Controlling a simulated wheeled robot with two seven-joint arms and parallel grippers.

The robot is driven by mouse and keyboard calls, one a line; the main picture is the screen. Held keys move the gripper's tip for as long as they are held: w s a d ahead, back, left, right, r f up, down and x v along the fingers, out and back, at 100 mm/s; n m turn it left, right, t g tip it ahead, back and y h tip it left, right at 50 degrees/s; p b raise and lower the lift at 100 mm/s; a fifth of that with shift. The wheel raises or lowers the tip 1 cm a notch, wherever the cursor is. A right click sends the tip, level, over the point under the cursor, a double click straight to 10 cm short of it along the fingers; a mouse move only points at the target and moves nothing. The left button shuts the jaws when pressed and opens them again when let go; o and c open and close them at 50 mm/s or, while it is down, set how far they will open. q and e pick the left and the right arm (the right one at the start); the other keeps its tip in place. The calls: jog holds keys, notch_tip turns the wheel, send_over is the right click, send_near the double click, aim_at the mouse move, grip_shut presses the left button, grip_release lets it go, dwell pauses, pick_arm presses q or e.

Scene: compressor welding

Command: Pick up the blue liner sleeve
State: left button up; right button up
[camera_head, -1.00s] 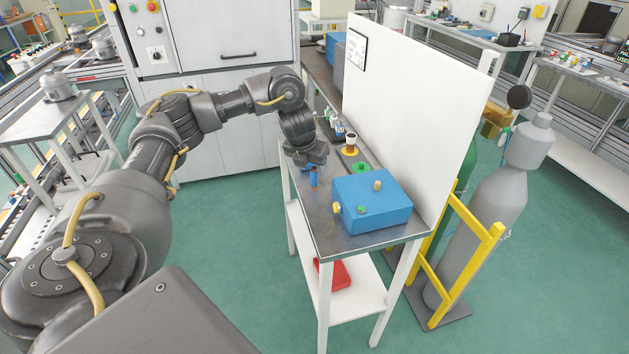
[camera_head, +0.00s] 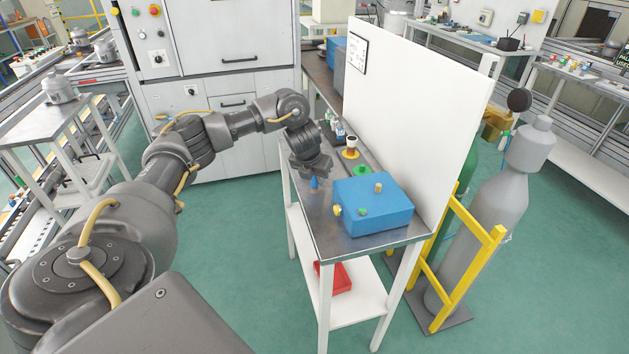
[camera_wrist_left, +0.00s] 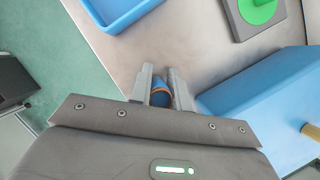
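The blue liner sleeve (camera_head: 314,184) is a small blue cylinder at the left edge of the metal-topped table in the head view. The left wrist view shows it (camera_wrist_left: 160,98) with an orange rim, between the two fingers. My left gripper (camera_head: 314,174) is directly over it and hides its upper part; it also shows in the left wrist view (camera_wrist_left: 160,80). The fingers lie very close on both sides of the sleeve, but I cannot tell whether they grip it. My right gripper is not in view.
A blue box (camera_head: 372,207) with knobs stands right of the gripper. A green disc on a plate (camera_head: 361,169) and a yellow-based part (camera_head: 351,153) are behind it. A blue tray (camera_wrist_left: 92,14) shows in the wrist view. A white panel (camera_head: 415,110) bounds the table's right side.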

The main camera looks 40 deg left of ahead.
pick_arm(q)
grip_shut()
jog(key=shift+r, duration=0.1)
jog(key=shift+r+b, duration=0.35)
jog(key=shift+r, duration=0.15)
jog(key=r, duration=0.2)
jog(key=r+p, duration=0.1)
jog(key=shift+s+a+r, duration=0.15)
jog(key=shift+s+r, duration=0.1)
jog(key=s+a+r+p, duration=0.2)
jog(key=s+r+p, duration=0.2)
jog(key=s+r, duration=0.4)
jog(key=s, duration=0.5)
jog(key=shift+s+a+r, duration=0.15)
jog(key=shift+a+r, duration=0.05)
jog(key=shift+a, duration=0.1)
